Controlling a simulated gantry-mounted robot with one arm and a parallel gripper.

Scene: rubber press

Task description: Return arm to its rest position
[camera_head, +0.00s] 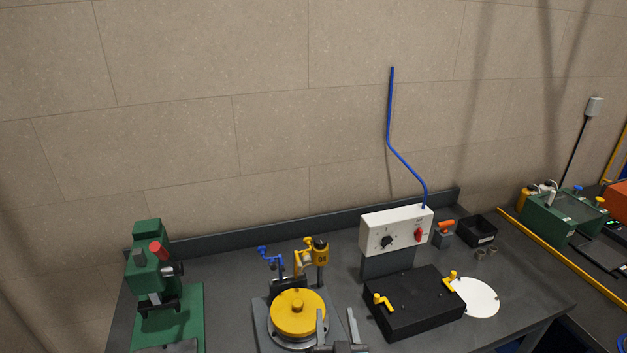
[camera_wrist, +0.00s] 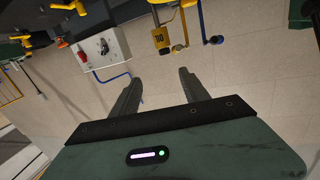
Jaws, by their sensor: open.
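My gripper shows at the bottom edge of the head view (camera_head: 337,325), its two grey fingers apart with nothing between them. In the wrist view (camera_wrist: 161,78) the fingers also stand apart and empty, with only the tiled wall behind them. The rest of my arm is out of the head view. The gripper is in front of the bench, just right of the round yellow-topped device (camera_head: 298,312) and left of the black box with yellow handles (camera_head: 415,308).
A green press (camera_head: 148,265) stands at the left of the dark bench. A white control box (camera_head: 395,230) with a bent blue tube (camera_head: 389,110) stands behind the black box. A white disc (camera_head: 478,297) and black bin (camera_head: 476,231) lie right. Yellow-and-blue fixtures (camera_head: 318,250) rise behind the round device.

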